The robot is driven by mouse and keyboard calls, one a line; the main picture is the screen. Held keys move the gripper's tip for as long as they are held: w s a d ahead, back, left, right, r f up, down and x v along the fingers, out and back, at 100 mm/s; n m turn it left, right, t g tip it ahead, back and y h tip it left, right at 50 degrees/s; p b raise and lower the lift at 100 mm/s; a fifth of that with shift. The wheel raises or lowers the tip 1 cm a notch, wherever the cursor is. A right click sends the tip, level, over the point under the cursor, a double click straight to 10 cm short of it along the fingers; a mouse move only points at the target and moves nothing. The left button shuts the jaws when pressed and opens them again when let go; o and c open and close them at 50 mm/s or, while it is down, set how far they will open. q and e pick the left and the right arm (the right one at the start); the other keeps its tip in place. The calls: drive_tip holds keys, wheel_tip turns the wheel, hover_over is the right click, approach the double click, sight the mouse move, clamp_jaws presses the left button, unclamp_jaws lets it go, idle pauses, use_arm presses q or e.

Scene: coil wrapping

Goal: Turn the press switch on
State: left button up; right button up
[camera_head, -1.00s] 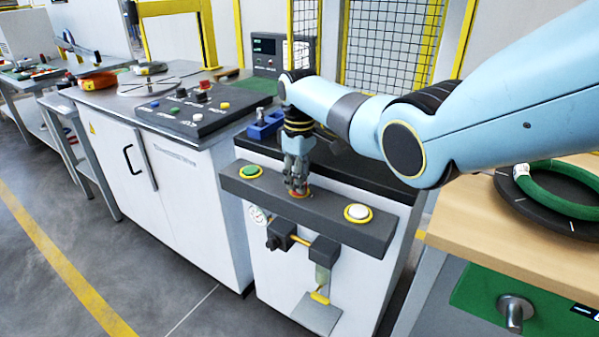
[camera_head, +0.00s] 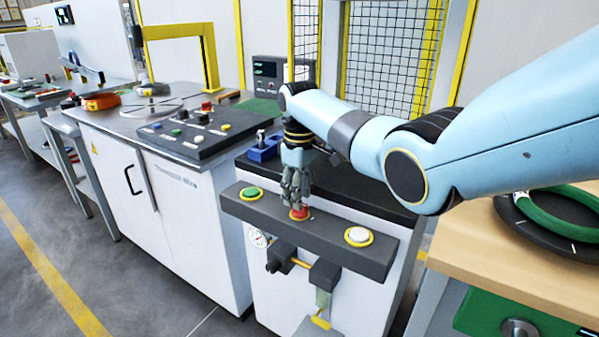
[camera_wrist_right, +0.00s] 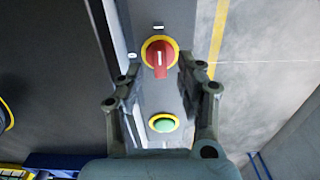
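The press switch (camera_head: 299,214) is a red knob in a yellow ring, in the middle of a dark grey control bar (camera_head: 330,226). In the right wrist view the red knob (camera_wrist_right: 158,57) shows a raised handle pointing down the picture. My right gripper (camera_head: 296,202) points down just above the knob. In the wrist view its two fingers are apart, one on each side of the knob, and nothing is held between them. Whether the fingertips touch the knob I cannot tell. My left gripper is not in view.
A green button (camera_head: 251,193) and a white button (camera_head: 358,236) sit at the two ends of the bar. A gauge (camera_head: 258,238) hangs below it. A wooden table (camera_head: 500,252) with a green coil (camera_head: 565,212) stands at the right.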

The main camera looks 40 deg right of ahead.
wheel_tip(320, 180, up, 10)
drive_tip(key=shift+f, duration=0.25)
idle(0.4)
